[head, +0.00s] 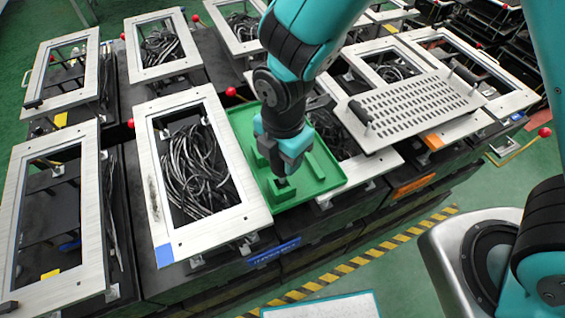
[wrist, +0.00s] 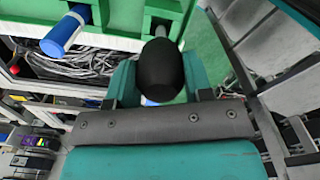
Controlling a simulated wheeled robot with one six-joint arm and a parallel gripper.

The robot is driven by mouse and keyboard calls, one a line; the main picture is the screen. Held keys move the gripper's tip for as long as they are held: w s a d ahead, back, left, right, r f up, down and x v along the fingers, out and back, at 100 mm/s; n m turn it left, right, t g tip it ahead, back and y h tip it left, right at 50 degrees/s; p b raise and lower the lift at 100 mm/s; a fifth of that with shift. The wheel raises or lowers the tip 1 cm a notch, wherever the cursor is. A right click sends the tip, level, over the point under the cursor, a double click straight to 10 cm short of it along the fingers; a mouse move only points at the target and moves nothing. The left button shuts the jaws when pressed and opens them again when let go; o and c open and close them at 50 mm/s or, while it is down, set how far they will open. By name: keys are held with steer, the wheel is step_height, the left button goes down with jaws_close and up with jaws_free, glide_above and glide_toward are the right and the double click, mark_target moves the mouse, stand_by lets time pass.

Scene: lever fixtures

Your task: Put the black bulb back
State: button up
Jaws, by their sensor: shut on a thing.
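The black bulb (wrist: 160,70) is a dark rounded knob seen end-on in the wrist view, between the fingers of my gripper (wrist: 160,82). My gripper is shut on it. In the head view my gripper (head: 284,172) points down over the green tray (head: 325,186), close to its raised green blocks. A small dark piece shows just under the fingertips there. In the wrist view a green holder on the tray (wrist: 115,45) stands behind the bulb, with a pale shaft beside it. Whether the bulb touches the holder is hidden.
Metal frames with coiled black cables (head: 195,170) stand left of the tray. A perforated metal plate (head: 415,108) with black handles lies to the right. A red-knobbed lever (head: 544,132) is at far right.

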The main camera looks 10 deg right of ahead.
mark_target(283, 169)
steer(key=shift+f+p, duration=0.4)
steer(key=shift+f, duration=1.8)
steer(key=o, duration=0.7)
steer(key=shift+c, duration=0.2)
